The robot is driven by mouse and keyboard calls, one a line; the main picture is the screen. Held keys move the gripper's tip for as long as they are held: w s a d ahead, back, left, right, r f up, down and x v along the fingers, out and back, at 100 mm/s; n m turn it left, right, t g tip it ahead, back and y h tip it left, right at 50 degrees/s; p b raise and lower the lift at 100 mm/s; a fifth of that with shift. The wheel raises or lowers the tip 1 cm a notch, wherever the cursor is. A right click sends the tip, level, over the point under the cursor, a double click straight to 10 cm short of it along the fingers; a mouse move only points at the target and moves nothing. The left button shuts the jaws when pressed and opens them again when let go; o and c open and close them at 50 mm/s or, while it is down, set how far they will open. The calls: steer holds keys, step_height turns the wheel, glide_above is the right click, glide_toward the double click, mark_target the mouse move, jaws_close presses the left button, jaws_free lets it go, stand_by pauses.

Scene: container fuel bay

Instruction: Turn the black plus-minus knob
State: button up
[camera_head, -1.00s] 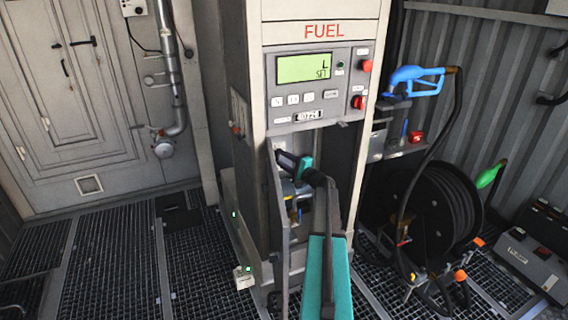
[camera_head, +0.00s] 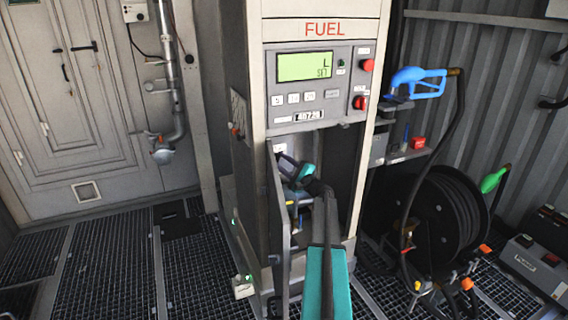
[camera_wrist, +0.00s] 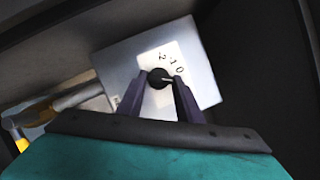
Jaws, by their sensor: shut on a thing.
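The black knob (camera_wrist: 159,78) sits on a light dial plate with numerals, on a pale grey box (camera_wrist: 120,64) in the wrist view. My gripper (camera_wrist: 162,80) has its two dark fingers closed around the knob from either side. The numerals "-2", "-1" and "0" show above the knob, and the rest of the scale is hidden by my fingers. In the head view my gripper (camera_head: 288,160) reaches into the open lower compartment of the fuel dispenser (camera_head: 260,110), and the knob is hidden there.
The open cabinet door (camera_head: 278,220) stands just left of my arm. The dispenser panel with its display (camera_head: 305,66) is above. A blue nozzle (camera_head: 415,80) and a black hose reel (camera_head: 440,215) are at the right. Floor grating at the left is clear.

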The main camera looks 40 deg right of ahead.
steer(key=shift+w+a+r, duration=0.15)
steer(key=shift+a+r, duration=0.05)
steer(key=shift+a, duration=0.05)
steer(key=o, duration=1)
steer(key=shift+r, duration=0.1)
steer(key=shift+o, duration=0.2)
steer(key=shift+d, duration=0.1)
steer(key=shift+s, duration=0.2)
steer(key=s+f+b, duration=0.2)
steer(key=s, duration=1.1)
steer(key=shift+s+a+f+b, duration=0.2)
steer(key=shift+a+f+b, duration=0.1)
steer(key=shift+f, duration=0.1)
